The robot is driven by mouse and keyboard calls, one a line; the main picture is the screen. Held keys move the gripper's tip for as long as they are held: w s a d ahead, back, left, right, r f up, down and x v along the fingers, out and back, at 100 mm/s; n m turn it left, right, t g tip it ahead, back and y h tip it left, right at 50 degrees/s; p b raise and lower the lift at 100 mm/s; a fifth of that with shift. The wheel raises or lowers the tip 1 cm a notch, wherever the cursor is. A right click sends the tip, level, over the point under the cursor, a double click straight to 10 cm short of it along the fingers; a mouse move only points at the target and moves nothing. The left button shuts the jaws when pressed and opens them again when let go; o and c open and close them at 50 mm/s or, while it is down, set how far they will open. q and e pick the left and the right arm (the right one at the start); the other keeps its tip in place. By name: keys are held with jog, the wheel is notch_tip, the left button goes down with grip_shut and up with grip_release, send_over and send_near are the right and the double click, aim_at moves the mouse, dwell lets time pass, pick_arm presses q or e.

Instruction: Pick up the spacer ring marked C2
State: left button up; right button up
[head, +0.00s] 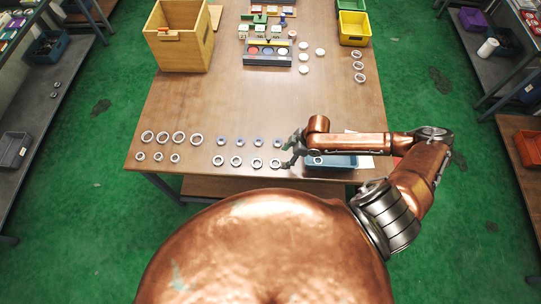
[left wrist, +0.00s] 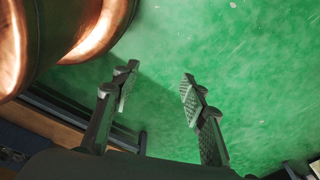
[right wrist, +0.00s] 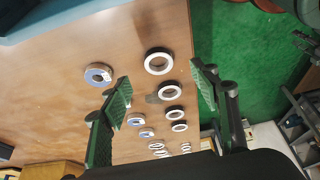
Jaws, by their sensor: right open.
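Several spacer rings lie in two rows along the table's front edge; the mark C2 is not legible on any ring. In the head view, my right gripper (head: 292,150) is at the right end of these rows. In the right wrist view the right gripper (right wrist: 162,78) is open and empty. A pale ring (right wrist: 159,61) shows between its fingertips, with a blue-centred ring (right wrist: 98,74) to the left and more rings beyond. I cannot tell the height above them. My left gripper (left wrist: 158,74) is open and empty over green floor, outside the head view.
A blue tray (head: 343,161) sits beside the right gripper at the table's front edge. A wooden box (head: 180,40) stands at the back left. A yellow bin (head: 354,28) and several loose rings (head: 358,66) lie at the right. The table's middle is clear.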

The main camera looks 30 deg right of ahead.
aim_at(276, 163)
jog(key=x, duration=0.2)
jog(key=p+x, duration=0.1)
jog(key=x, duration=0.1)
jog(key=shift+w+a, duration=0.2)
jog(key=shift+w, duration=0.05)
jog(key=x, duration=0.2)
jog(key=shift+w+a+f, duration=0.1)
jog(key=shift+w+f, duration=0.1)
jog(key=shift+w, duration=0.05)
jog(key=shift+a+f, duration=0.15)
jog(key=shift+f, duration=0.25)
jog(key=c, duration=1.2)
pick_arm(q)
jog(key=s, duration=0.1)
jog(key=s+r, duration=0.1)
jog(key=shift+s, duration=0.35)
pick_arm(e)
jog(key=shift+c, duration=0.6)
pick_arm(q)
jog(key=shift+w, duration=0.15)
